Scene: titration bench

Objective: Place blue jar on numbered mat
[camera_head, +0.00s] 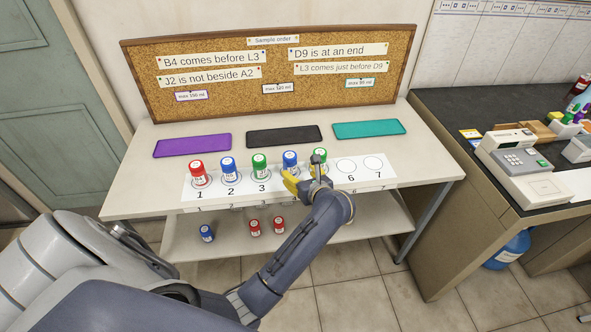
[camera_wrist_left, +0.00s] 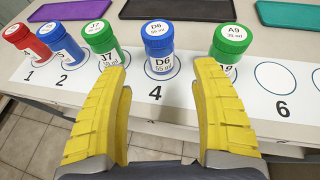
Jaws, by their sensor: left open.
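The white numbered mat (camera_head: 345,181) lies on the bench's top shelf. A blue-capped jar labelled D6 (camera_wrist_left: 158,46) stands upright on spot 4; in the head view the jar (camera_head: 290,158) is partly hidden by my gripper. My left gripper (camera_head: 302,178) has yellow fingers, spread open on either side of this jar, with visible gaps in the left wrist view. Another blue jar (camera_head: 228,168) stands on spot 2, a red jar (camera_head: 198,173) on 1, and green jars on 3 (camera_head: 260,165) and 5 (camera_wrist_left: 230,44). Spots 6 and 7 are empty. My right gripper is out of view.
Purple (camera_head: 192,145), black (camera_head: 284,136) and teal (camera_head: 369,129) trays lie empty behind the mat. A corkboard (camera_head: 270,75) with notes stands behind them. The lower shelf holds a blue jar (camera_head: 207,233) and red jars (camera_head: 254,228). A dark side counter (camera_head: 450,105) is at right.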

